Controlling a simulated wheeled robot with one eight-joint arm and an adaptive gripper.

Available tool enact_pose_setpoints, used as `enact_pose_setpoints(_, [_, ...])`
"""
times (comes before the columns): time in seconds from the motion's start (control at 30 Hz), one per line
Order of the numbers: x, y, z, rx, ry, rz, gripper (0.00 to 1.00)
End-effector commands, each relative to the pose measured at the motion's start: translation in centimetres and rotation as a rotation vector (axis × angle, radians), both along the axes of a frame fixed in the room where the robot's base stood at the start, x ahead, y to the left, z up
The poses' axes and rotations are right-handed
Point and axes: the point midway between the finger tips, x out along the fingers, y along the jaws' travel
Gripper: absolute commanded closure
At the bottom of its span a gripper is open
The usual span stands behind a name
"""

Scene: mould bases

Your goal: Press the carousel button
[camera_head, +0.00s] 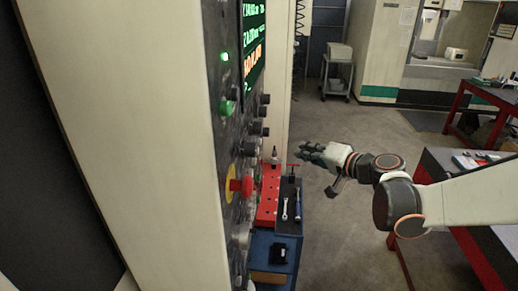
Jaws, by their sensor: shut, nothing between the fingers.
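A machine control panel (222,140) stands at the left, seen at a steep angle. It carries a lit green button (224,56), a darker green button (227,107), a red mushroom button (244,186) on a yellow ring, and several black knobs along its right edge. I cannot tell which control is the carousel button; no label is readable. My gripper (303,152) is shut and empty, its fingers pointing left towards the panel. It appears to the right of the panel, with a visible gap between them in the picture.
Below my gripper, a blue tool cart (262,248) holds a red block rack (268,196) and wrenches. A workbench (439,164) with red legs stands at the right, behind my arm. A grey trolley (337,75) is at the back. Open floor lies between.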

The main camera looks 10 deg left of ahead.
Motion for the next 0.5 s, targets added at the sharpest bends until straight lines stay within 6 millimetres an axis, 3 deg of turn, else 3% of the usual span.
enact_pose_setpoints(0.5, [0.2, 6.0, 0.0, -0.001, -0.001, 0.004, 1.0])
